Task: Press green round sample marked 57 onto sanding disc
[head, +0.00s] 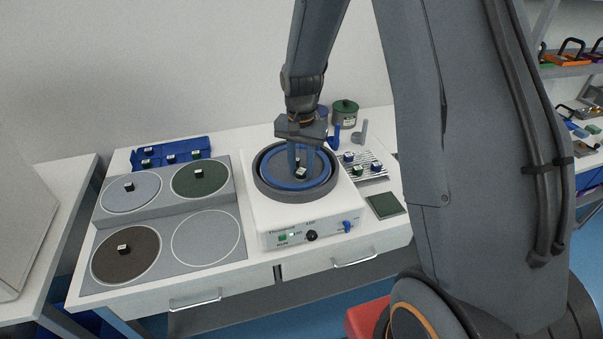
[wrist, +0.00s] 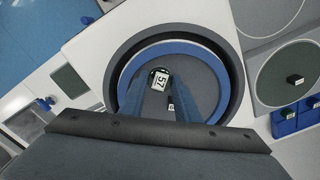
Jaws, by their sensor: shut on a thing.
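My gripper (head: 300,165) points down over the sanding machine and is shut on the sample marked 57 (wrist: 159,80). The sample's white label with black 57 shows between the fingertips in the wrist view, and a little dark green shows at its edge. In the head view it is a small dark piece with a white top (head: 301,173). The sanding disc (wrist: 200,72) is grey inside a blue ring and a dark round bowl. The sample is over the disc, inside the ring; whether it touches the surface I cannot tell.
The white machine (head: 290,227) has a green button, a black knob and a blue switch in front. Left are several round discs with small labelled blocks and a blue rack (head: 171,151). Right are a sample tray (head: 364,171), a green pad (head: 385,205) and a green-lidded pot (head: 345,113).

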